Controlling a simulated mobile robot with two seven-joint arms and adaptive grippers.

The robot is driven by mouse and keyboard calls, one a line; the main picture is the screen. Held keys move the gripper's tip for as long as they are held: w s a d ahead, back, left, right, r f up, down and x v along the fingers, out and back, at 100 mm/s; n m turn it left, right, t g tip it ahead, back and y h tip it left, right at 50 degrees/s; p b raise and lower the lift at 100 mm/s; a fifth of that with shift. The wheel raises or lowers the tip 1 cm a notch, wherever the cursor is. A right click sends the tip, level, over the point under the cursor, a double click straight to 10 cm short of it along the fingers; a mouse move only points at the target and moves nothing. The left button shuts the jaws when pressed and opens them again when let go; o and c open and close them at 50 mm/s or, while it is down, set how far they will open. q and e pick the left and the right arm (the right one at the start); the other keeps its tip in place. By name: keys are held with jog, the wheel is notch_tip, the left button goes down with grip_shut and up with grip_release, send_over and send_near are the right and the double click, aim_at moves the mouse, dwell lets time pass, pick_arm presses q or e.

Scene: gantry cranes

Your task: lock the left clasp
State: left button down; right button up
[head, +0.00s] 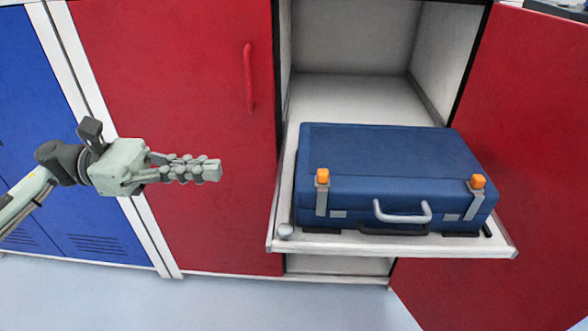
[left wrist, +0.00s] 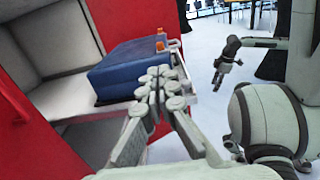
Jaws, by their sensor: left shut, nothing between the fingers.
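A blue case (head: 375,150) lies closed on the pull-out shelf, its handle (head: 402,215) facing front. The left clasp (head: 322,192) is a grey strip with an orange tab on the case's front left. The right clasp (head: 475,197) looks alike. My left gripper (head: 213,169) is shut and empty, left of the case and apart from it, pointing right. In the left wrist view its fingers (left wrist: 162,88) overlap the blue case (left wrist: 120,70) in the picture. What seems to be my right gripper (left wrist: 221,75) is small and dark there, its fingers unclear.
The shelf (head: 400,245) sticks out of an open red cabinet. A red door (head: 190,120) with a handle (head: 249,80) stands behind my left gripper. An open red door (head: 515,160) is on the right.

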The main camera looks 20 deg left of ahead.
aim_at(317, 174)
pick_arm(q)
jog(key=shift+p+x, duration=1)
jog(key=shift+x, duration=5.6)
pick_arm(e)
jog(key=shift+s+a+x, duration=0.1)
jog(key=shift+a+x, duration=0.1)
jog(key=shift+x, duration=0.7)
jog(key=shift+s+a+x, duration=0.1)
jog(key=shift+a+x, duration=0.05)
jog(key=shift+x, duration=0.7)
jog(key=shift+s+a+x, duration=0.1)
jog(key=shift+a+x, duration=0.1)
jog(key=shift+x, duration=0.7)
jog(key=shift+f, duration=0.15)
